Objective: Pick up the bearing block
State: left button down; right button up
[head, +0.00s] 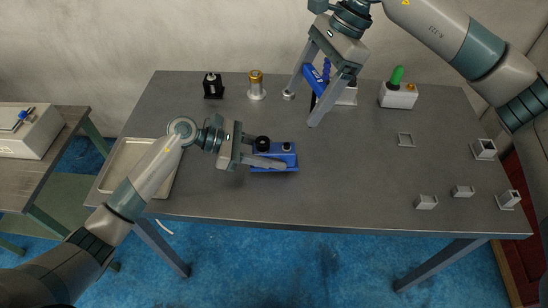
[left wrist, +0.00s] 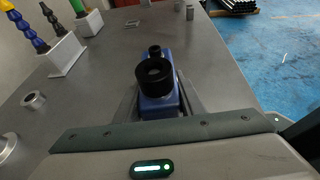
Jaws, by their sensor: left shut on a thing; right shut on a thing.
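In the left wrist view the block (left wrist: 169,103) sits between the fingers, knob nearest the camera. My right gripper (head: 301,108) is at the back of the table, its fingers around a slim blue thing (head: 315,79), whose lower part is partly hidden.
At the back are a black fixture (head: 213,87), a gold-topped cylinder (head: 256,85) and a white box with a green handle (head: 398,95). A tray (head: 120,165) lies at left. Small grey fixtures (head: 426,202) stand at right.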

aim_at(274, 148)
pick_arm(q)
notch_tip(274, 148, up, 8)
jog(key=shift+r, duration=0.2)
jog(key=shift+f, duration=0.15)
dwell(0.7)
jog(key=shift+f, duration=4.65)
jog(key=shift+f, duration=0.2)
jog(key=c, duration=1)
grip_release()
jog(key=shift+s, duration=0.1)
jog(key=shift+a+r+b, duration=0.1)
jog(key=shift+a+b, duration=0.2)
jog(key=shift+a, duration=0.05)
